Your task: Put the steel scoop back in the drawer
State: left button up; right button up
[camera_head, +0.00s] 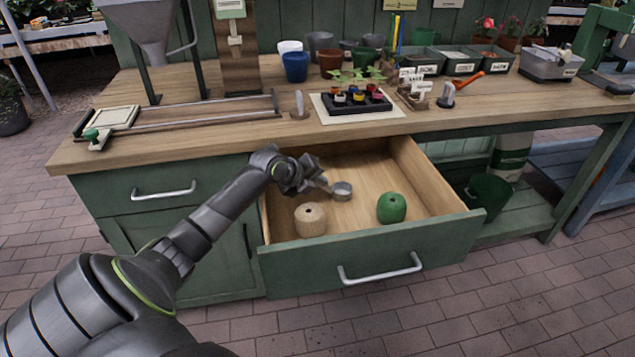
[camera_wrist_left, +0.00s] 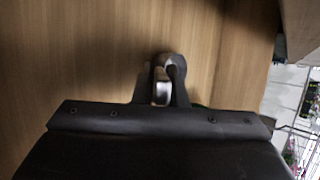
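The steel scoop (camera_head: 342,190) is a small grey metal cup inside the open wooden drawer (camera_head: 440,205). My left gripper (camera_head: 322,182) reaches into the drawer from the left, with its fingertips at the scoop's handle end. In the left wrist view, the two dark fingers (camera_wrist_left: 163,88) stand close together with a bright metal piece of the scoop (camera_wrist_left: 161,93) between them. The handle is mostly hidden by the fingers. I cannot tell whether the scoop touches the drawer floor. My right gripper is not in view.
The worktop (camera_head: 225,118) above holds a seedling tray (camera_head: 357,103), pots and bins. The drawer's green front (camera_head: 370,256) sticks out over the brick floor.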

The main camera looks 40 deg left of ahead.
pick_arm(q)
jog(key=o, duration=0.4)
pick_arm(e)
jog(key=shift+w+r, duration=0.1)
pick_arm(q)
jog(key=shift+r, duration=0.2)
